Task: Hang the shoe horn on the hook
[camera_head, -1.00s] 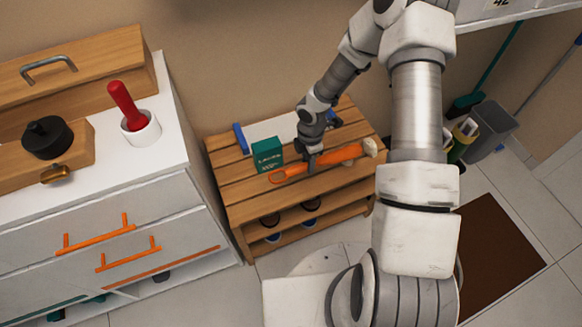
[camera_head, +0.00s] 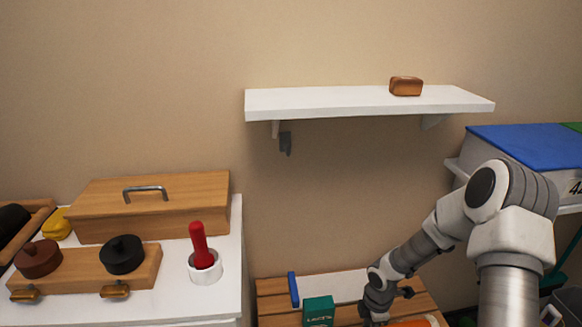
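The orange shoe horn (camera_head: 412,322) shows only as a strip at the bottom edge, by the slatted wooden bench; most of it is cut off. My gripper (camera_head: 374,319) is at the bottom edge just left of that strip, pointing down at the bench. Its fingertips are too small and cut off to tell whether they are open or shut on the shoe horn. A dark grey hook (camera_head: 286,144) is under the left end of the white wall shelf, well above and left of my gripper.
The white shelf (camera_head: 350,103) bears a small brown loaf-like object (camera_head: 406,86). A green box (camera_head: 318,311) and a blue item (camera_head: 293,290) are on the bench (camera_head: 272,287). A white cabinet at left holds a red-handled tool (camera_head: 198,243) in a white cup. The wall below the shelf is clear.

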